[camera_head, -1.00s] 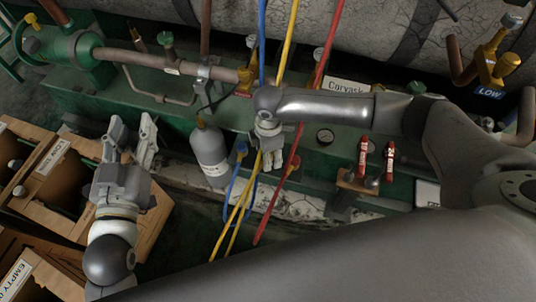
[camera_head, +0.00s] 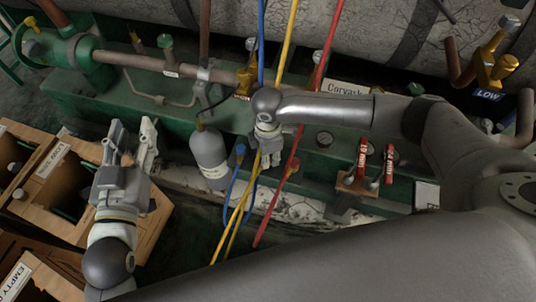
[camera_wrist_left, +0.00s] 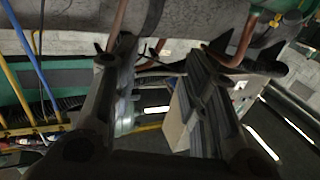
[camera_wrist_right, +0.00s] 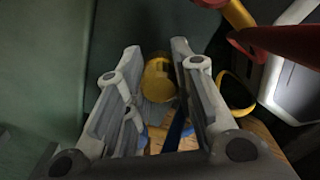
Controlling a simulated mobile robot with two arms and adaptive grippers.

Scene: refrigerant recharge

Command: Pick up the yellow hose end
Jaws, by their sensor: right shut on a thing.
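The yellow hose (camera_head: 286,45) comes down from the top of the head view, passes behind my right gripper (camera_head: 270,158), and its lower part (camera_head: 236,215) shows below it. In the right wrist view the round yellow hose end (camera_wrist_right: 158,80) sits between the fingers of my right gripper, which is shut on it. My left gripper (camera_head: 130,138) is open and empty, pointing up over the wooden boxes at the left.
A blue hose (camera_head: 261,40) and a red hose (camera_head: 327,60) run beside the yellow one. A grey cylinder (camera_head: 209,155) stands left of my right gripper. Red-handled tools (camera_head: 362,153) sit in a holder to the right. Wooden boxes (camera_head: 150,220) fill the lower left.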

